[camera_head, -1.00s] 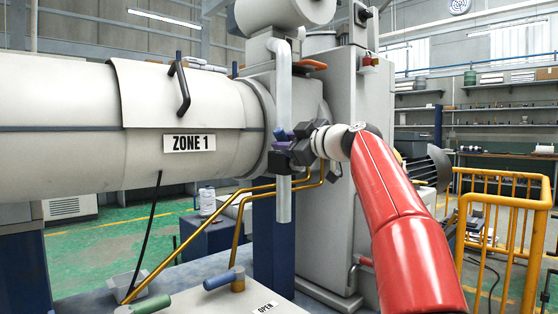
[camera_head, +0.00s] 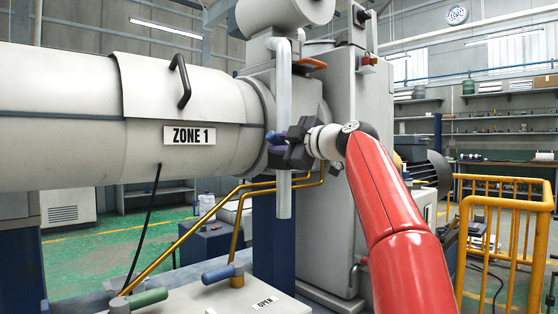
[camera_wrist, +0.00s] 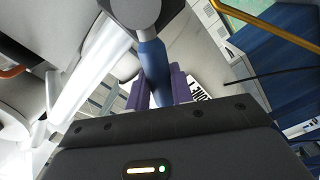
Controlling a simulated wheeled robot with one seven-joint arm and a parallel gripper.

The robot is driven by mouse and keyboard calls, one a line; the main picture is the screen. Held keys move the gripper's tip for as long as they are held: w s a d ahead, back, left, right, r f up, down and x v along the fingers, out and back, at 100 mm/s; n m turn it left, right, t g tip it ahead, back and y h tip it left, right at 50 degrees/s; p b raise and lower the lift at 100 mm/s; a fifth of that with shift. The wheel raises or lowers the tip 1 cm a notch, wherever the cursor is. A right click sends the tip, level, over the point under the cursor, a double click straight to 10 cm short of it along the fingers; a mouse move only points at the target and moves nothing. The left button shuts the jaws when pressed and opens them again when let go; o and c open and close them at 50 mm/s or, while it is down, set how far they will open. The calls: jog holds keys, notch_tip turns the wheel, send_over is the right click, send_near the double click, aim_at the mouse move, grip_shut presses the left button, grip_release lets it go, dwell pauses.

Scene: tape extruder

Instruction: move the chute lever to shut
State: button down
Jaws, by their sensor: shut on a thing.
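A lever with a blue grip (camera_wrist: 152,62) shows in the wrist view, fixed to a round grey hub (camera_wrist: 135,12). I take it for the chute lever. My gripper (camera_wrist: 153,92) is shut on this grip, with a purple finger on each side. In the head view my gripper (camera_head: 278,144) is beside the pale vertical pipe (camera_head: 283,85), right of the ZONE 1 barrel. There the lever is mostly hidden by the gripper.
A blue handle (camera_head: 222,273) and a green handle (camera_head: 140,299) stand on a grey panel below, near an OPEN label (camera_head: 265,302). Bent yellow pipes (camera_head: 235,205) run under the gripper. Yellow railings (camera_head: 505,205) stand to the right. The barrel (camera_head: 60,130) fills the left.

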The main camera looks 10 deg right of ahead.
aim_at(278, 158)
jog(key=shift+s+a+f+n+b, duration=0.1)
jog(key=shift+a+f+n+b, duration=0.05)
jog(key=shift+f+n+b, duration=0.35)
jog(key=shift+s+a+f+n+b, duration=0.1)
jog(key=shift+f+n+b, duration=0.3)
jog(key=shift+n+b, duration=0.2)
jog(key=shift+n, duration=0.5)
jog(key=shift+f+b, duration=0.15)
jog(key=shift+b, duration=0.15)
jog(key=shift+s+a+f+n+b, duration=0.15)
jog(key=shift+f+n+b, duration=0.5)
jog(key=shift+n+b, duration=0.4)
jog(key=c, duration=1.1)
grip_release()
jog(key=shift+c, duration=0.2)
